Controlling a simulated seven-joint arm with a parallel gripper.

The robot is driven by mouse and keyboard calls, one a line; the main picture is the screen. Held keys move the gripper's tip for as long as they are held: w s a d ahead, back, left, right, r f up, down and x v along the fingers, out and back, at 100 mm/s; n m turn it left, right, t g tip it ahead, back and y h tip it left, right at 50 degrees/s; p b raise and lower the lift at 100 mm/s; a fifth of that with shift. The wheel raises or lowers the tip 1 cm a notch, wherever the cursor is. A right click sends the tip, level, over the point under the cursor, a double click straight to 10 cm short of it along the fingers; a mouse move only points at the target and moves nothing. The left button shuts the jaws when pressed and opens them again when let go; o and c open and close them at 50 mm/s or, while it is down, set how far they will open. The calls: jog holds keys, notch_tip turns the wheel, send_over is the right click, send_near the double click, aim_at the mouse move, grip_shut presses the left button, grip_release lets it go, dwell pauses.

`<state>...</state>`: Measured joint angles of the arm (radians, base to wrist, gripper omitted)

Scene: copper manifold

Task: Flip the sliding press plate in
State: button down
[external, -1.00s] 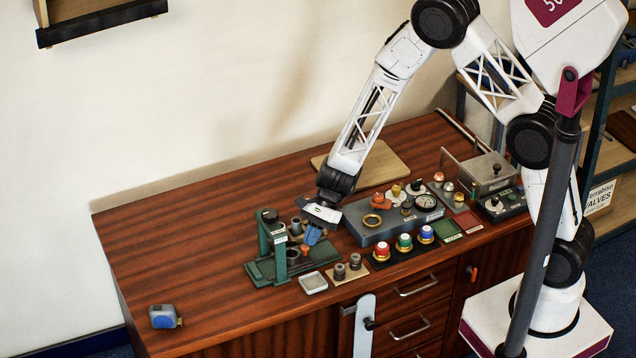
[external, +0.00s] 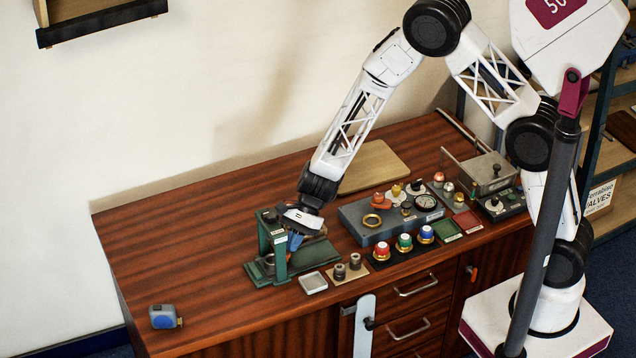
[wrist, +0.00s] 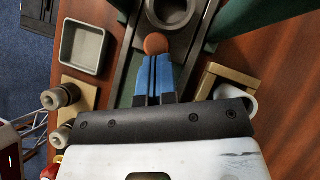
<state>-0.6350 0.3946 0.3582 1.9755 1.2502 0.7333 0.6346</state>
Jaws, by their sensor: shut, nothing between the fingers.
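The green press (external: 273,243) stands on the bench, with its frame upright and a flat base track (external: 318,254) running to the right. In the wrist view the sliding plate (wrist: 131,75) lies in the track. It carries a grey ring-shaped cup (wrist: 185,27) and an orange-brown round knob (wrist: 156,43). My gripper (external: 294,243) is low over the track beside the press frame. Its blue fingers, also in the wrist view (wrist: 154,62), are closed together, with their tips against or just behind the knob. The external view largely hides the knob and cup behind the gripper and frame.
A square grey tray (external: 313,283) and a wooden block with two knobbed pieces (external: 340,272) sit in front of the track. A grey valve block (external: 357,222) and coloured buttons stand to the right. The bench left of the press is mostly clear.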

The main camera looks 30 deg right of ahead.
jog(key=shift+w+d+r, duration=0.15)
jog(key=shift+w+d, duration=0.15)
jog(key=shift+d, duration=0.3)
jog(key=shift+w+d+r, duration=0.25)
jog(key=shift+w+d, duration=0.1)
jog(key=shift+d, duration=0.3)
jog(key=shift+w+d+r, duration=0.25)
jog(key=shift+w+d, duration=0.1)
jog(key=shift+d, duration=0.25)
jog(key=v, duration=0.9)
jog(key=shift+r, duration=0.15)
jog(key=shift+d, duration=0.1)
